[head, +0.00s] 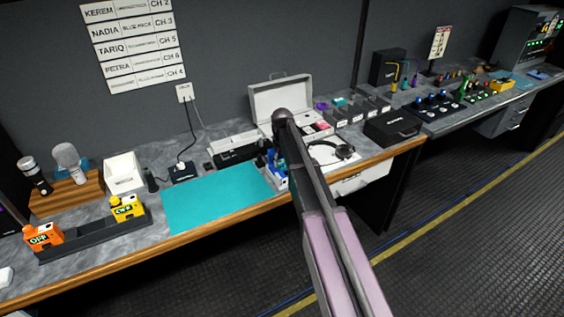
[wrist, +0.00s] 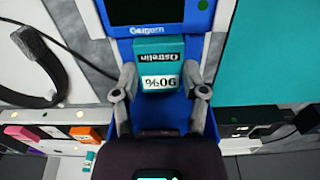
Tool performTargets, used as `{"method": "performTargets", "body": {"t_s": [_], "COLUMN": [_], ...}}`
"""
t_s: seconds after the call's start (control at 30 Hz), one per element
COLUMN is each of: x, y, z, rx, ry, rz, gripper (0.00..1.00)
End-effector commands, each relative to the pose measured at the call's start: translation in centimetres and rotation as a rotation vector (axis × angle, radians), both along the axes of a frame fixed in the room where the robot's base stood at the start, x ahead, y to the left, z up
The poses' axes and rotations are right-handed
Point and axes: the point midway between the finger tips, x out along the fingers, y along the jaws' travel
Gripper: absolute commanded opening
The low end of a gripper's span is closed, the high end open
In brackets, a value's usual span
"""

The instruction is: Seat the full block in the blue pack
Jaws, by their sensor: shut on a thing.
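The blue pack (wrist: 203,112) fills the middle of the wrist view, with a dark screen (wrist: 155,10) at its top. In the head view the blue pack (head: 280,183) stands at the teal mat's right end, mostly behind my arm. The block (wrist: 158,62), teal with a white face reading 90% upside down, is between the fingers of my gripper (wrist: 158,78). My gripper is shut on it, at the pack's blue opening below the screen. How deep the block sits is not clear. In the head view my arm hides the block.
The teal mat (head: 215,197) is clear. Headphones (head: 335,150) lie right of the pack. An open white case (head: 281,97) stands behind, and a dark case (head: 391,127) to the right. Orange (head: 43,238) and yellow (head: 127,208) units stand in a black rack at left.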

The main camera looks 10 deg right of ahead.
Motion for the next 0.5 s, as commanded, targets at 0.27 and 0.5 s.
{"method": "performTargets", "body": {"t_s": [0.27,0.5], "x": [0.00,0.00], "y": [0.00,0.00], "z": [-0.59,-0.99], "rx": [0.000,0.000], "ry": [0.000,0.000], "rz": [0.000,0.000], "gripper": [0.22,0.22]}}
